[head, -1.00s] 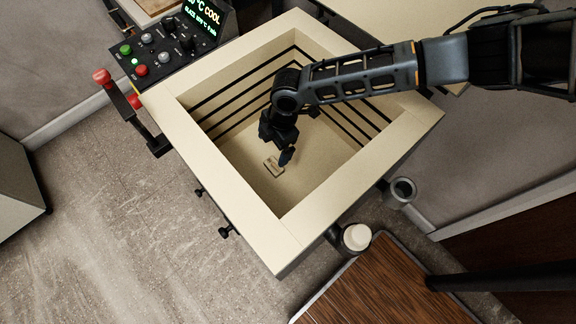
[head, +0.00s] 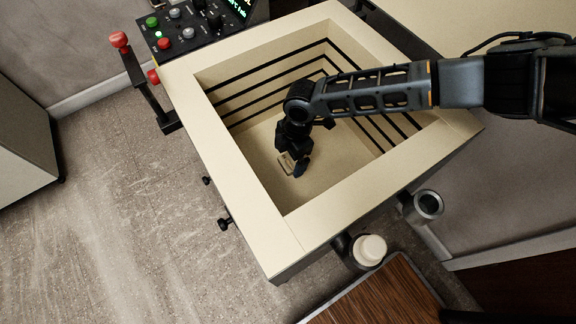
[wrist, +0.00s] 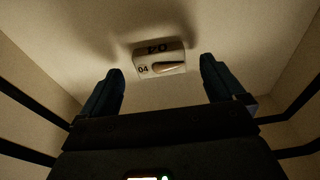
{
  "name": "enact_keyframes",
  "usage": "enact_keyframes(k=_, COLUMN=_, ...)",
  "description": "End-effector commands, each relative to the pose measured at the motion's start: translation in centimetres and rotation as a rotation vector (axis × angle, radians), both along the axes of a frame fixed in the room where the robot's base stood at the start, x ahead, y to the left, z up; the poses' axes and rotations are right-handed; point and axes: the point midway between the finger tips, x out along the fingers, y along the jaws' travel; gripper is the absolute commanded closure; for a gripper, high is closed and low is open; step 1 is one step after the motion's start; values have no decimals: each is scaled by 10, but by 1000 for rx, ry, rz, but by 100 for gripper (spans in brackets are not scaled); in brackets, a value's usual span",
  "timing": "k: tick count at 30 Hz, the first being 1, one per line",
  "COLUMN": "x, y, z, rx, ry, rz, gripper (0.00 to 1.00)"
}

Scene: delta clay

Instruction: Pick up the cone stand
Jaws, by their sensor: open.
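The cone stand (wrist: 159,58) is a small pale block marked "04" with a brown, pointed cone shape on it. It lies on the floor of the open kiln (head: 228,166). In the wrist view it sits beyond and between my two spread fingers, apart from both. My gripper (wrist: 162,70) is open and empty, pointing down at the stand. In the head view my gripper (head: 294,166) is inside the kiln and partly covers the cone stand (head: 284,161).
The kiln walls with dark grooves surround my gripper closely. A control panel (head: 190,30) and a red-knobbed lever (head: 135,70) are at the upper left. A white-topped container (head: 369,250) and an empty metal holder (head: 426,206) are outside at lower right. A wooden surface (head: 375,300) is at the bottom.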

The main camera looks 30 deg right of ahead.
Motion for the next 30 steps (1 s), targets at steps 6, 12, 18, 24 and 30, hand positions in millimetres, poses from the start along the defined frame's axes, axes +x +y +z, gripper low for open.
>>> enact_keyframes(k=6, x=0, y=3, z=-21, rx=0, ry=0, rz=-1, gripper=4)
enact_keyframes(k=12, x=0, y=3, z=-20, rx=0, ry=0, rz=-1, gripper=5)
enact_keyframes(k=18, x=0, y=3, z=-19, rx=0, ry=0, rz=-1, gripper=24)
enact_keyframes(k=24, x=0, y=3, z=-19, rx=0, ry=0, rz=-1, gripper=44)
enact_keyframes(k=30, x=0, y=3, z=-19, rx=0, ry=0, rz=-1, gripper=63)
